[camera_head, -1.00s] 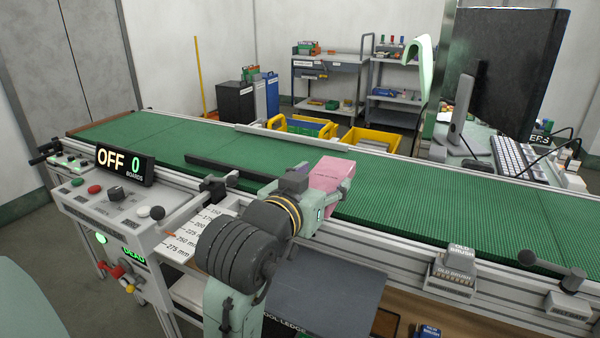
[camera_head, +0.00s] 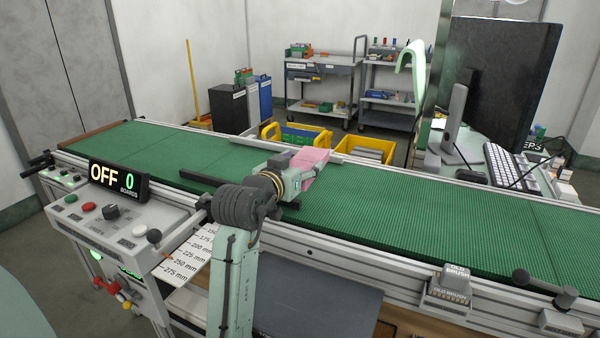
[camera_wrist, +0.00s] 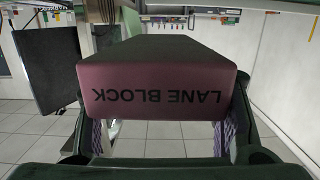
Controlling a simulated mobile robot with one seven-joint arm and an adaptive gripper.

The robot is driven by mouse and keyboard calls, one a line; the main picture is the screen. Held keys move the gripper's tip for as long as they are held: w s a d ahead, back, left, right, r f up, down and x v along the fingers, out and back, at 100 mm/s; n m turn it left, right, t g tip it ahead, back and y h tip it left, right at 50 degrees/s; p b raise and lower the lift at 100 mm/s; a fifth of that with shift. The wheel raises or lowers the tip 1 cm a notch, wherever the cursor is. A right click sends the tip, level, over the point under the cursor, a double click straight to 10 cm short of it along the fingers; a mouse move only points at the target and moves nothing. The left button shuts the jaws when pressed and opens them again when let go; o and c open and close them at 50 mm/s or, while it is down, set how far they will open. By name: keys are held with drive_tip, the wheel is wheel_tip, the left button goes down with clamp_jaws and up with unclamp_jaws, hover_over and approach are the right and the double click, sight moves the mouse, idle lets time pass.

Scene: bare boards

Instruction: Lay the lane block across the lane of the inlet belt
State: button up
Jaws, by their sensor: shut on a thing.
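The lane block is a pink block (camera_head: 312,157) held over the green inlet belt (camera_head: 400,200), towards its far side. My gripper (camera_head: 300,168) is shut on it, and the arm reaches across the near rail. In the wrist view the lane block (camera_wrist: 160,90) fills the middle between the two fingers, its label "LANE BLOCK" upside down. The gap between block and belt cannot be judged, as my gripper hides part of the near side.
A dark guide bar (camera_head: 205,180) lies along the belt, partly behind my arm. A pale far rail (camera_head: 365,162) borders the belt. The counter display (camera_head: 118,180) reads OFF 0. A monitor (camera_head: 500,85) and keyboard (camera_head: 515,166) stand at right. The belt's right stretch is clear.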

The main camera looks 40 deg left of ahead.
drive_tip(key=shift+w+a, duration=0.15)
drive_tip(key=shift+a, duration=0.05)
wheel_tip(320, 180, down, 3)
drive_tip(key=shift+p, duration=0.6)
drive_tip(key=shift+f, duration=0.25)
drive_tip(key=shift+f, duration=0.1)
drive_tip(key=shift+f+b, duration=0.55)
drive_tip(key=shift+b, duration=0.1)
drive_tip(key=o, duration=1.2)
drive_tip(key=shift+o, duration=0.2)
drive_tip(key=shift+r, duration=0.1)
